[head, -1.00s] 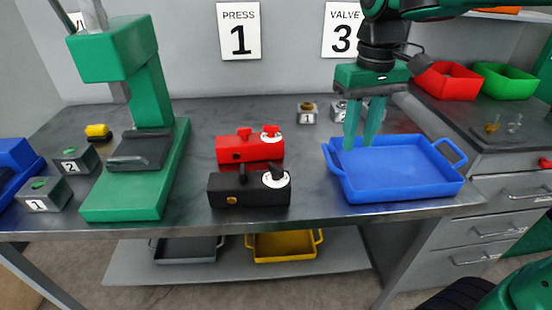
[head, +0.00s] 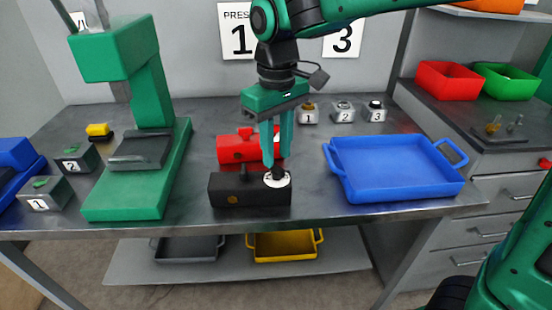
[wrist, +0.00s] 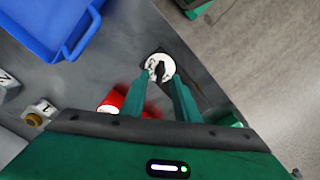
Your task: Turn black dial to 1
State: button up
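The black crimper box (head: 236,191) stands at the front of the bench. Its black dial (head: 278,175) sits on a white round plate at the box's right end. In the wrist view the dial (wrist: 158,70) shows just beyond the fingertips, on the white disc; its markings are too small to read. My gripper (head: 274,160) points down above the dial, its two green fingers apart and empty. In the wrist view my gripper (wrist: 160,85) is open, with the dial between the lines of the fingers. I cannot tell whether the fingertips reach down around the dial.
A red box (head: 232,149) with its own dial stands right behind the black one, partly hidden by my fingers. A green press (head: 130,180) stands to the left. A blue tray (head: 390,190) lies to the right, with bare bench between.

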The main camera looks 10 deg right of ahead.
aim_at(277, 166)
jog(key=shift+f, duration=1.55)
grip_shut()
jog(key=shift+n, duration=0.3)
jog(key=n, duration=0.3)
jog(key=shift+n, duration=2.1)
